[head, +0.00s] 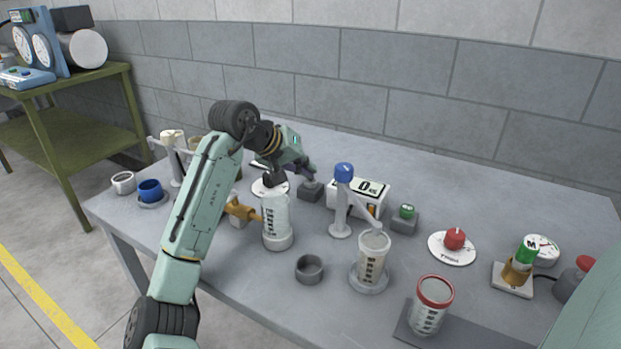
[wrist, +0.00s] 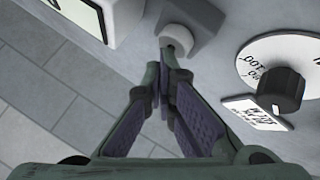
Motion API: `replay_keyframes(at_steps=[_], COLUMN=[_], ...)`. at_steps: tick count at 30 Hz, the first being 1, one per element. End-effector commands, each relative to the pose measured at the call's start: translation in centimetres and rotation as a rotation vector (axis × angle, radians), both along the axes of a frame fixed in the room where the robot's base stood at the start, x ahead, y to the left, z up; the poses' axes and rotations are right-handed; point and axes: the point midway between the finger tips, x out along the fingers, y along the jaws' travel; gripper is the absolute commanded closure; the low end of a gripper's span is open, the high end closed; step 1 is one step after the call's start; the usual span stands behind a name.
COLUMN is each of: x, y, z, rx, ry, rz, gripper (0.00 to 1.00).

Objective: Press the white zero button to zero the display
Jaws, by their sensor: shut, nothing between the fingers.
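The white zero button (wrist: 177,38) is a round cap on a grey block in the wrist view. The tips of my gripper (wrist: 167,55) are together and overlap its near edge; I cannot tell whether they touch it. In the head view my gripper (head: 309,175) is over the small grey block (head: 311,192), and the white cap is hidden there. The display box (head: 346,200) stands just right of that block and its screen (head: 371,187) shows a 0 with small letters. A corner of the display box (wrist: 92,12) shows at the top left of the wrist view.
A dial with a black knob (wrist: 281,90) lies right of the button in the wrist view. A green button (head: 407,211) on a grey block stands right of the display box.

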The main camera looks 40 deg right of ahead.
Motion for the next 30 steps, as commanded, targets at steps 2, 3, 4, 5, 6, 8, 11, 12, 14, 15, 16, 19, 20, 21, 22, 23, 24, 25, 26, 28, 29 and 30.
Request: replay_keyframes(at_steps=[2,3,4,5,6,8,11,12,14,15,16,19,20,21,22,23,24,25,26,28,29,30], x=[0.0,0.0,0.0,0.0,-0.1,-0.1,-0.1,-0.1,-0.1,-0.1,-0.1,0.0,0.0,0.0,0.0,0.0,0.0,0.0,0.0,0.0,0.0,0.0], y=[0.0,0.0,0.0,0.0,0.0,0.0,0.0,0.0,0.0,0.0,0.0,0.0,0.0,0.0,0.0,0.0,0.0,0.0,0.0,0.0,0.0,0.0], z=[-0.1,0.0,0.1,0.2,0.3,0.7,1.3,1.5,1.8,1.9,1.9,1.8,1.8,1.8,1.8,1.8,1.8,1.8,1.9,2.2,2.4,2.7], rx=[0.001,0.001,0.001,0.001,0.001,0.002,0.002,0.002,0.001,0.001,0.001,0.001,0.001,0.001,0.001,0.001,0.001,0.001,0.001,0.001,0.001,0.0], ry=[0.001,0.001,0.001,0.001,0.001,0.002,0.002,0.002,0.002,0.002,0.002,0.001,0.001,0.001,0.001,0.001,0.001,0.001,0.001,0.001,0.001,0.001], rz=[-0.001,-0.001,-0.001,-0.001,-0.001,-0.002,-0.002,-0.002,-0.002,-0.002,-0.002,-0.001,-0.001,-0.001,-0.001,-0.001,-0.001,-0.001,-0.001,-0.001,-0.001,-0.001], gripper=[1.0,1.0,1.0,1.0,1.0,1.0,1.0,1.0,1.0,1.0,1.0,1.0,1.0,1.0,1.0,1.0,1.0,1.0,1.0,1.0,1.0,1.0])
